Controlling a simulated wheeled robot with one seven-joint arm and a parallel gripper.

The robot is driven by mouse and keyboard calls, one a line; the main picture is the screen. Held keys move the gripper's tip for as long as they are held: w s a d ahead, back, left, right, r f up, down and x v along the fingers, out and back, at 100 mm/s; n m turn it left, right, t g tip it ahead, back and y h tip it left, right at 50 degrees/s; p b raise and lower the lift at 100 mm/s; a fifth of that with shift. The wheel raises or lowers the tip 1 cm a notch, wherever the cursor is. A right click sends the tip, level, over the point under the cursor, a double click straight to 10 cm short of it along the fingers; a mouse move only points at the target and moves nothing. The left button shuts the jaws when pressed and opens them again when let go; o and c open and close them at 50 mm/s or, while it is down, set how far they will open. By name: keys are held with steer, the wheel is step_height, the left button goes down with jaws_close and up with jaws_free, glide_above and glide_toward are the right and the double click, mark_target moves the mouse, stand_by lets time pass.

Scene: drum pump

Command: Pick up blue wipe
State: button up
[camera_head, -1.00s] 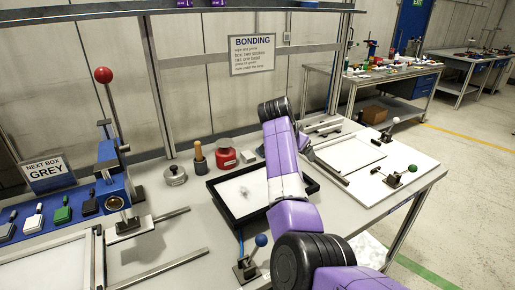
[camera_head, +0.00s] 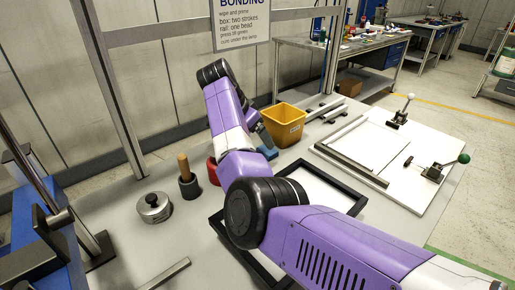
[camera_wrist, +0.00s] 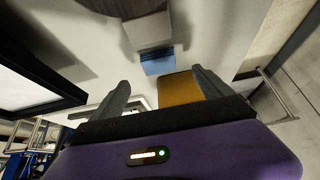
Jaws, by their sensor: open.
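A small blue wipe (camera_head: 267,152) lies on the bench just in front of the yellow bin, partly hidden by my arm in the head view. In the wrist view the blue wipe (camera_wrist: 158,62) appears as a folded, layered blue block beyond the fingertips, beside a pale grey block. My gripper (camera_wrist: 163,90) has its two dark fingers spread apart, with nothing held between them. The wipe is apart from the fingers. In the head view my gripper is mostly hidden behind my arm.
The yellow bin (camera_head: 285,125) stands right behind the wipe. A red container (camera_head: 212,170), a wooden-handled tool (camera_head: 187,178) and a metal canister (camera_head: 154,207) stand to the left. A black-framed tray (camera_head: 350,208) lies in front. A white fixture board (camera_head: 385,155) is at right.

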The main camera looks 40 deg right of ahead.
mark_target(265, 150)
steer(key=shift+x, duration=3.9)
steer(key=shift+r, duration=0.1)
steer(key=c, duration=1.4)
steer(key=shift+c, duration=0.2)
steer(key=shift+r, duration=0.1)
step_height(265, 150, up, 20)
